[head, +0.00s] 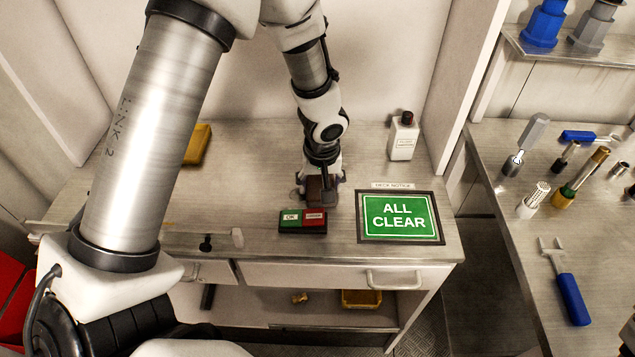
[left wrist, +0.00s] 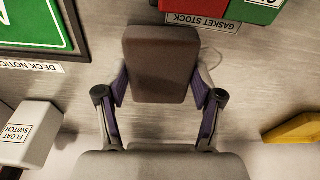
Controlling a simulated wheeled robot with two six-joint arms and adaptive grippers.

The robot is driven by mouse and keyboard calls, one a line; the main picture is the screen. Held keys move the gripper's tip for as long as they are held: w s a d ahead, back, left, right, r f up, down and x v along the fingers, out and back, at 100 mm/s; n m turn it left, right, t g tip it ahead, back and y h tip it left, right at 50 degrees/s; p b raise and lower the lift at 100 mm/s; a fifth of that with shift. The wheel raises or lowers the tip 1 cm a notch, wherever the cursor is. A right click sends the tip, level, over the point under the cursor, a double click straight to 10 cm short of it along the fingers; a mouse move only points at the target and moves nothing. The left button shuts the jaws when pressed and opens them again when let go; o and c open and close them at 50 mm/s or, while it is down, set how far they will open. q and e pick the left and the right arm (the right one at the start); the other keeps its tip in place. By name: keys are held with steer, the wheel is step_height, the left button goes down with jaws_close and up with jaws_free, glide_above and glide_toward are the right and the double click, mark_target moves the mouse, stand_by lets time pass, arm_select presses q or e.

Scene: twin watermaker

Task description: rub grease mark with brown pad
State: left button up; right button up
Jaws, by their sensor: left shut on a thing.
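My left gripper (head: 320,192) is low over the grey desk (head: 260,160), shut on a brown pad. The brown pad (left wrist: 160,65) fills the space between the purple-lined fingers of the left gripper (left wrist: 160,88) in the left wrist view. The pad is at or just above the desk; I cannot tell if it touches. A faint curved outline (left wrist: 214,58) shows on the desk beside the pad; I cannot tell if it is the grease mark. No other mark is clear, and the pad hides the desk under it.
A green-and-red block (head: 303,221) lies close in front of the gripper. The ALL CLEAR notice (head: 398,192) lies to the right. Tools lie on the right-hand bench (head: 600,235).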

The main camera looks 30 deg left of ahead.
arm_select(q)
step_height(320, 180, up, 5)
steer(key=p, duration=0.4)
steer(key=shift+s+a, duration=0.1)
steer(key=shift+w+d+r+p, duration=0.1)
steer(key=shift+r+p, duration=0.4)
steer(key=shift+r, duration=0.05)
steer(key=shift+w+d+r+p, duration=0.1)
steer(key=shift+r+p, duration=0.4)
steer(key=shift+s+a+r+p, duration=0.1)
steer(key=shift+s+r+p, duration=0.1)
steer(key=shift+r+p, duration=0.3)
steer(key=shift+w, duration=0.1)
